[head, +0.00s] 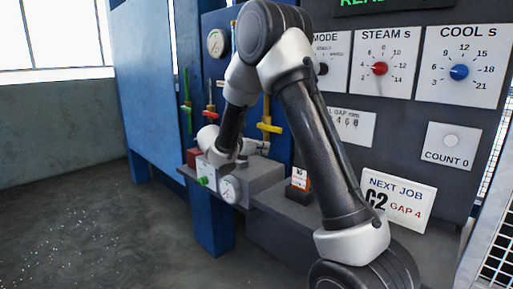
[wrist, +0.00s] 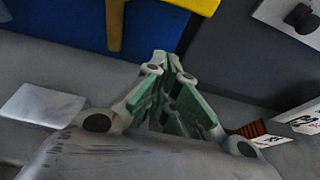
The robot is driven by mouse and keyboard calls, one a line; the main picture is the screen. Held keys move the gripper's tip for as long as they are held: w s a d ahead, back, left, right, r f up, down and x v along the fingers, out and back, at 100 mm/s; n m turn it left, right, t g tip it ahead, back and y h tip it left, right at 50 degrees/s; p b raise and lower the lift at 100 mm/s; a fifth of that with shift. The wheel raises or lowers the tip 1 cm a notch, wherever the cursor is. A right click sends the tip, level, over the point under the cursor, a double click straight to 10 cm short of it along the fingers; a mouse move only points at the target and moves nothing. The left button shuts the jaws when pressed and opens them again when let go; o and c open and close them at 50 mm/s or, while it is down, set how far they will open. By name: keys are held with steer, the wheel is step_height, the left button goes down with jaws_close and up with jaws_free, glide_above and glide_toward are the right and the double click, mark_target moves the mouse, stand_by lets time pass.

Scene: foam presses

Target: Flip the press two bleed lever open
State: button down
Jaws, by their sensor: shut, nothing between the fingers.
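A yellow lever (head: 269,127) stands on the blue press front in the head view, just right of my forearm. A yellow bar (wrist: 115,22) crosses the top of the wrist view, in front of blue, beyond my fingertips and apart from them. A green-handled lever (head: 187,104) and a red-topped valve (head: 210,108) are further left. I cannot read which one is the press two bleed lever. My gripper (wrist: 163,68) is shut and empty, its green-padded fingers together. In the head view my wrist hides much of the area around the gripper.
An orange-and-white card (head: 299,179) and the NEXT JOB sign (head: 397,199) stand to the right. A dial panel (head: 461,68) is behind my arm. Floor at left is clear.

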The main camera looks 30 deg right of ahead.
steer(key=x, duration=0.4)
steer(key=shift+r, duration=2.05)
steer(key=shift+s+r+n, duration=0.15)
steer(key=shift+r+n, duration=0.25)
steer(key=w+a+r+n+g+h, duration=0.1)
steer(key=w+r+n+g+h, duration=0.2)
steer(key=r+n, duration=0.6)
steer(key=shift+w+a+r+n+g, duration=0.35)
steer(key=shift+w+r+g, duration=0.25)
steer(key=shift+w+r, duration=0.3)
steer(key=shift+w+a, duration=0.1)
steer(key=shift+w, duration=0.05)
